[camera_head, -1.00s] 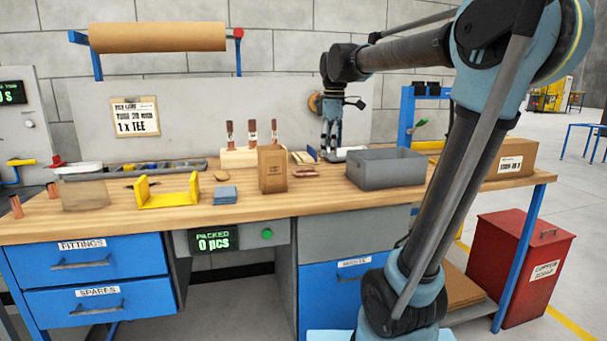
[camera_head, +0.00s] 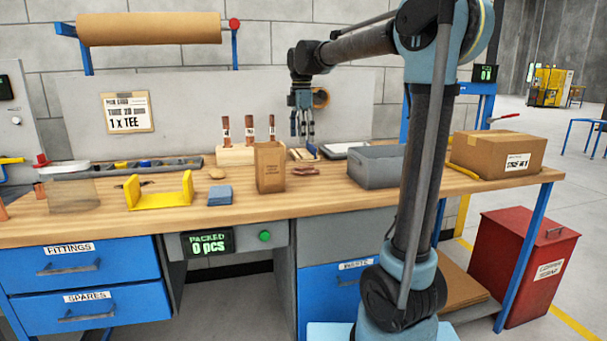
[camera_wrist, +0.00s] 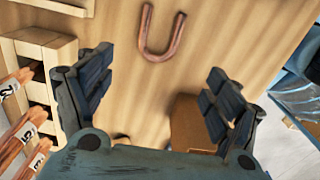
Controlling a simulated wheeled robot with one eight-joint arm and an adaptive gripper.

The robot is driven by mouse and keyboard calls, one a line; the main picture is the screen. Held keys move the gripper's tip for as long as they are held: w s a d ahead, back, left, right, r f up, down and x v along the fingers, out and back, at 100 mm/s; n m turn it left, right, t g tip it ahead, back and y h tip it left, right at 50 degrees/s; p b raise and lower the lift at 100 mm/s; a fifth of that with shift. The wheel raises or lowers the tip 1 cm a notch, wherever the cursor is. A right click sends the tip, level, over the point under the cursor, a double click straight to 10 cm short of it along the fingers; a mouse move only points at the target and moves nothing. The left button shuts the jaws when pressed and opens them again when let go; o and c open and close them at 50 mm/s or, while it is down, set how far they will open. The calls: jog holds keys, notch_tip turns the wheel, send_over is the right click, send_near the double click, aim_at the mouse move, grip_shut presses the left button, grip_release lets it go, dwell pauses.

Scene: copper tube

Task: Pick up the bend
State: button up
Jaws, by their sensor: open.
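The bend, a U-shaped copper piece (camera_wrist: 162,40), lies flat on the wooden bench. In the wrist view it is near the top, with its closed end towards the gripper. In the head view it is a small brown piece (camera_head: 305,171) to the right of the brown paper bag. My gripper (camera_head: 303,138) hangs above the back of the bench, pointing down. In the wrist view its fingers (camera_wrist: 157,85) are spread apart with nothing between them. The bend lies beyond the gap between them, not touched.
A wooden rack (camera_head: 237,155) holding upright copper tubes stands close on the left. The brown paper bag (camera_head: 270,168) stands in front. A grey bin (camera_head: 375,168) is to the right.

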send_over(295, 171)
jog(key=w+d, duration=0.2)
notch_tip(295, 171, down, 6)
jog(key=shift+d, duration=0.1)
jog(key=shift+w+f, duration=0.15)
jog(key=shift+f, duration=2.45)
jog(key=c, duration=1.2)
